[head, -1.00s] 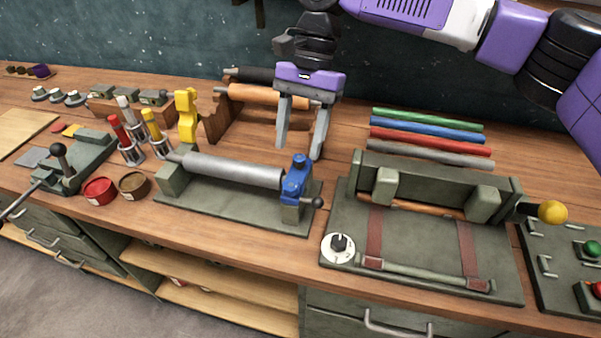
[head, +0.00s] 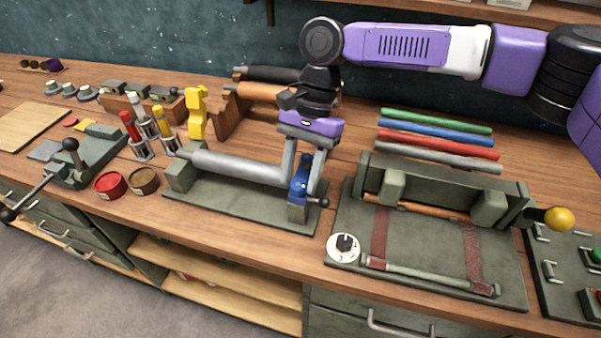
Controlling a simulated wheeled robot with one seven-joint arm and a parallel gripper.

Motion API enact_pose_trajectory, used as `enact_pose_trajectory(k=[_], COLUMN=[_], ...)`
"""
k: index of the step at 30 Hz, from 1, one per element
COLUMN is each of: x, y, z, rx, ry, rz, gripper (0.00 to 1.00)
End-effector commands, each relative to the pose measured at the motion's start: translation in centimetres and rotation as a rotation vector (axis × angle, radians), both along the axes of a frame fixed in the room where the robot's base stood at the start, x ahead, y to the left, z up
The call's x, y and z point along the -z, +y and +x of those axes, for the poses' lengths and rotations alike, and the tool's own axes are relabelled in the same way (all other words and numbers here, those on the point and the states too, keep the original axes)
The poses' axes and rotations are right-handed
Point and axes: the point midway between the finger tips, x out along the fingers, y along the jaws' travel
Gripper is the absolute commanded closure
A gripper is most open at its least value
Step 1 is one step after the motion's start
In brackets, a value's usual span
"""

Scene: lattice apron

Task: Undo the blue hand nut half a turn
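The blue hand nut (head: 305,166) sits on top of a blue clamp body (head: 299,190) at the right end of a grey roller (head: 238,167). The roller lies along a green base plate (head: 235,203). My gripper (head: 302,180) points down over the nut, with one grey finger on its left and one on its right. The fingers stand apart and look open around the nut. Contact is not clear, and the fingers hide part of the nut's sides.
A black-knobbed lever (head: 323,202) sticks out right of the clamp. Close on the right is a green fixture (head: 440,250) with a white dial (head: 344,247). Behind stands a wooden rack (head: 228,122) with rollers. Coloured tubes (head: 440,134) lie behind the fixture.

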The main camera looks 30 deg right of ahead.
Motion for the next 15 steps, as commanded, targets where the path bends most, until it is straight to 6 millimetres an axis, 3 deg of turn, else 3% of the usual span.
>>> enact_pose_trajectory(k=[1,6,15], x=[-0.01,-0.03,-0.52], y=[0.00,0.00,0.20], z=[0.00,0.01,0.13], rx=[0.000,0.000,-0.087], ry=[0.000,0.000,0.000], rz=[0.000,0.000,0.005], gripper=[0.71,1.00,1.00])
